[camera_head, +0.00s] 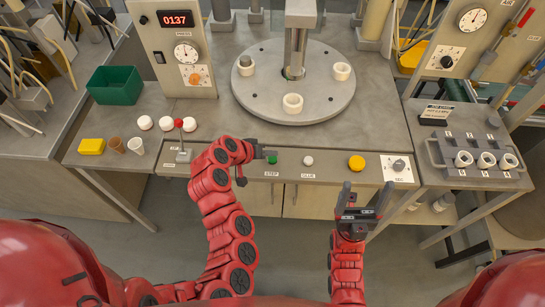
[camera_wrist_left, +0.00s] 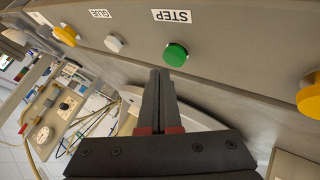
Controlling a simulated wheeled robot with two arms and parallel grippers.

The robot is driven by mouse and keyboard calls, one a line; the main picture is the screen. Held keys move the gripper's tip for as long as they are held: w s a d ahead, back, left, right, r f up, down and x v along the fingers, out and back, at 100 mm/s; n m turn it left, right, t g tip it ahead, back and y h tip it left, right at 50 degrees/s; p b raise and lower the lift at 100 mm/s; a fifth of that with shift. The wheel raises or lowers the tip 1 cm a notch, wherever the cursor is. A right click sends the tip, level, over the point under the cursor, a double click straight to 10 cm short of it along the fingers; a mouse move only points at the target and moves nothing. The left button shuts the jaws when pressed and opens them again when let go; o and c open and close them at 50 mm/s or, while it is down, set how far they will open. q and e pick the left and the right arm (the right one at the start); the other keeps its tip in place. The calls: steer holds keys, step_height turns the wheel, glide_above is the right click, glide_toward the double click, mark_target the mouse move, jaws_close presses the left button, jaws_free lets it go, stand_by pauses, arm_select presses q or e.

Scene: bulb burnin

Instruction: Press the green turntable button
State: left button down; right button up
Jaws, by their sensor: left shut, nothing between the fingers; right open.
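The green button (camera_head: 272,159), labelled STEP, is on the front strip of the table and also shows in the left wrist view (camera_wrist_left: 175,54). My left gripper (camera_head: 266,153) is shut and empty. Its fingertips are right beside the green button in the head view and just below it in the left wrist view (camera_wrist_left: 161,74). I cannot tell whether they touch it. The grey turntable (camera_head: 265,95) behind carries white ring-shaped holders near its rim. My right gripper (camera_head: 362,192) is open and empty in front of the table's right part.
A white GLUE button (camera_head: 308,160) and a yellow button (camera_head: 356,162) sit to the right on the strip. A red-knobbed lever (camera_head: 180,124) stands left of my left arm. A yellow button (camera_wrist_left: 311,95) shows at the wrist view's right edge.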

mark_target(270, 160)
arm_select(q)
steer(key=shift+f, duration=0.1)
stand_by(0.7)
steer(key=shift+f+b, duration=0.35)
steer(key=shift+b, duration=0.25)
steer(key=shift+f+b, duration=0.5)
stand_by(0.4)
steer(key=shift+r, duration=0.1)
steer(key=shift+r+p, duration=0.4)
steer(key=shift+r, duration=0.6)
steer(key=shift+r+p, duration=1.15)
steer(key=shift+r, duration=1.3)
steer(key=shift+f, duration=0.15)
